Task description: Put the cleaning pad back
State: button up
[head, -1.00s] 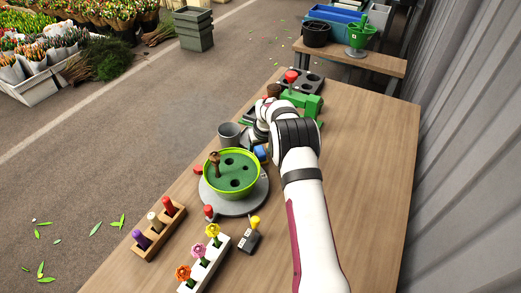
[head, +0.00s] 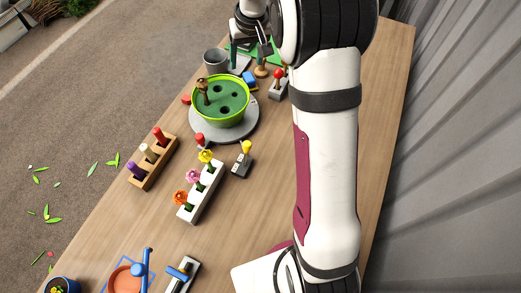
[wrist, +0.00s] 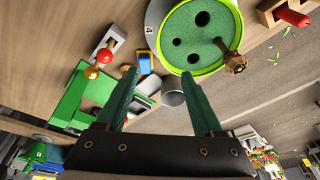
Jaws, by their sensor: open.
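A small blue and yellow block (head: 250,80), which looks like a sponge-like cleaning pad, lies on the table just right of the green bowl (head: 221,121). It also shows in the wrist view (wrist: 145,63), close to the left fingertip. My gripper (wrist: 160,75) is open, with green fingers spread and nothing held between them. It is above the table's far part, near the grey cup (wrist: 173,98). In the head view my gripper is partly cut off at the top and partly behind my arm. A green mat (wrist: 82,97) lies left of my fingers in the wrist view.
A red-knobbed lever (head: 278,82) and a wooden-based stamp-like piece (head: 261,70) stand near the block. The bowl rests on a grey turntable (head: 245,130). A white flower rack (head: 203,193), a wooden peg holder (head: 150,160) and a yellow-knobbed switch (head: 242,160) stand nearer.

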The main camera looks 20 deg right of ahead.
jog(key=s+a+r+m+g, duration=0.1)
jog(key=s+a+r, duration=0.2)
jog(key=s, duration=0.6)
jog(key=s+a+r+m, duration=0.1)
jog(key=s+a+r, duration=0.2)
jog(key=s, duration=0.5)
jog(key=s+a+f+m+g, duration=0.1)
jog(key=s, duration=0.8)
jog(key=s+a+f+m+g+y, duration=0.1)
jog(key=s+a+f, duration=0.1)
jog(key=s, duration=0.7)
jog(key=shift+s+a+m, duration=0.25)
jog(key=shift+s+m, duration=0.05)
jog(key=shift+s, duration=0.05)
